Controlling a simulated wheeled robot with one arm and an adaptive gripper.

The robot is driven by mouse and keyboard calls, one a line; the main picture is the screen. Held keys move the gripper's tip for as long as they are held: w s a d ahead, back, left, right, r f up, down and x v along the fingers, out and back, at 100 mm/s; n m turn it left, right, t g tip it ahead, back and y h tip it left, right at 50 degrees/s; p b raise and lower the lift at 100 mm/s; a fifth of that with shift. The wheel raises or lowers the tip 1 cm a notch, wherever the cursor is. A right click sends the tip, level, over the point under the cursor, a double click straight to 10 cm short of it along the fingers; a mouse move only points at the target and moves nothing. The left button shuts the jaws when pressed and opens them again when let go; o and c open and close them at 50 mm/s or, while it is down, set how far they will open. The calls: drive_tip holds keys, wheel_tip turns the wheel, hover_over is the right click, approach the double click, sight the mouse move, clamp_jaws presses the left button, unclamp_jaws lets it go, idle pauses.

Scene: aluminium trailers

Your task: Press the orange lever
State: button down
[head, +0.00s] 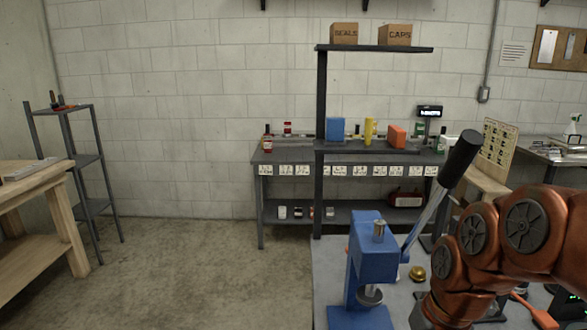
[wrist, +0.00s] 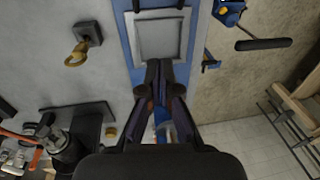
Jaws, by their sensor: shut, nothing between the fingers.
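An orange lever-like piece (head: 537,312) lies low at the right edge of the bench in the head view, partly cut off by the frame and close to my copper arm. A thin orange piece (wrist: 14,136) also shows at the left of the wrist view; I cannot tell if it is the same one. My gripper (wrist: 158,70) is shut and empty in the wrist view, pointing at a blue base with a square grey plate (wrist: 160,38). It is apart from the orange piece. In the head view my gripper is not visible.
A blue press (head: 370,262) with a long black-gripped handle (head: 460,152) stands on the grey bench (head: 325,255) beside my arm. A brass knob (head: 417,273) sits near it. A shelving bench (head: 285,158) stands behind. The floor (head: 190,270) at left is clear.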

drive_tip(key=s+a+f+g+h, duration=0.1)
drive_tip(key=s+f, duration=0.4)
drive_tip(key=s, duration=0.9)
drive_tip(key=shift+s+a+f+g+h, duration=0.2)
drive_tip(key=shift+g+h, duration=0.1)
drive_tip(key=shift+g, duration=0.5)
drive_tip(key=w+d+r+t+b, duration=0.1)
drive_tip(key=w+d+r, duration=0.25)
drive_tip(key=w, duration=0.35)
drive_tip(key=w+d+r+t+y+b, duration=0.1)
drive_tip(key=w+d+r, duration=0.2)
drive_tip(key=w+d, duration=0.25)
drive_tip(key=w+d+r+t+b, duration=0.1)
drive_tip(key=w+d+r, duration=0.3)
drive_tip(key=w, duration=0.4)
drive_tip(key=w+d+r+t, duration=0.1)
drive_tip(key=d+r, duration=0.1)
drive_tip(key=d, duration=1)
drive_tip(key=w+d+r+t+h+b, duration=0.1)
drive_tip(key=d+r, duration=0.2)
drive_tip(key=d, duration=0.9)
drive_tip(key=shift+b, duration=0.3)
drive_tip(key=shift+w+d+r, duration=0.1)
